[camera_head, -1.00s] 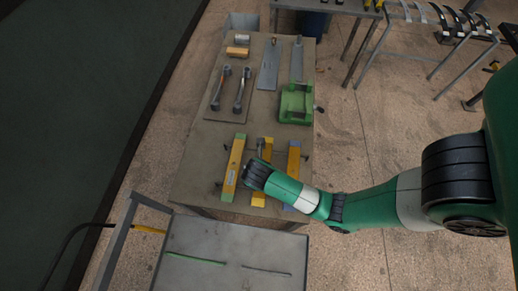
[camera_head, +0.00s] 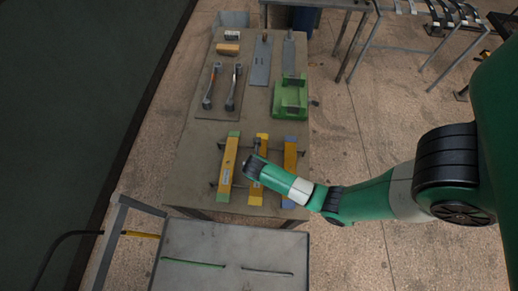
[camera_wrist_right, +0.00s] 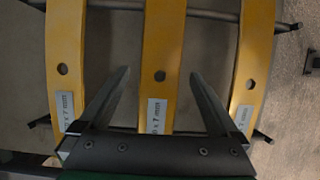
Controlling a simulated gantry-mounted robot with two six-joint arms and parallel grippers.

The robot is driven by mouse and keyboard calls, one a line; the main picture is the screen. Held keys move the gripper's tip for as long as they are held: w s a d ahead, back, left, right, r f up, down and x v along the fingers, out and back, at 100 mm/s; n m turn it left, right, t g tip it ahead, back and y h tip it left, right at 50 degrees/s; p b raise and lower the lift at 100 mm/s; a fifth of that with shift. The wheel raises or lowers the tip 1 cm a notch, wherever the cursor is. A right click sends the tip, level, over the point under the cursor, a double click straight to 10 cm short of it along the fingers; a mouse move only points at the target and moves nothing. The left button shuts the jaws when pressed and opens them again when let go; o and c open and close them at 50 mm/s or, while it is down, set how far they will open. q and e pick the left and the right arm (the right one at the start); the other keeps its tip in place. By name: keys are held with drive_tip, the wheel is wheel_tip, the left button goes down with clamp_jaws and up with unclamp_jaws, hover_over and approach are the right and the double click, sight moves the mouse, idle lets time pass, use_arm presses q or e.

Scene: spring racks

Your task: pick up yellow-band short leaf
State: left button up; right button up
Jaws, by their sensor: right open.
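Three curved yellow leaves lie side by side on the near part of the bench. The left leaf (camera_head: 229,165) has green ends and the right leaf (camera_head: 289,163) has blue ends. The middle leaf (camera_head: 256,197) has all-yellow ends and is partly hidden under my right wrist in the head view. In the right wrist view the middle leaf (camera_wrist_right: 163,45) runs between the two fingers of my right gripper (camera_wrist_right: 160,75). The gripper is open, with one finger on each side of it and gaps showing. My left gripper is not in view.
Thin rods (camera_wrist_right: 210,16) cross the leaves. A green fixture (camera_head: 290,100), two dark-ended arms on a plate (camera_head: 218,108) and grey flat plates (camera_head: 262,65) lie farther back on the bench. A grey tray cart (camera_head: 235,245) stands at the near edge.

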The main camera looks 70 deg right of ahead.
clamp_jaws()
drive_tip(key=shift+r, duration=0.1)
idle(0.4)
drive_tip(key=shift+r, duration=0.1)
drive_tip(key=shift+r, duration=0.25)
drive_tip(key=p+v, duration=0.1)
drive_tip(key=v, duration=0.2)
drive_tip(key=shift+d+r+p, duration=0.3)
drive_tip(key=shift+r+p, duration=0.05)
drive_tip(key=s+a+r+p, duration=0.4)
drive_tip(key=s+a+r, duration=0.4)
drive_tip(key=s+a, duration=0.1)
drive_tip(key=shift+s+a+r, duration=0.25)
drive_tip(key=shift+a+r, duration=0.05)
drive_tip(key=shift+r, duration=0.1)
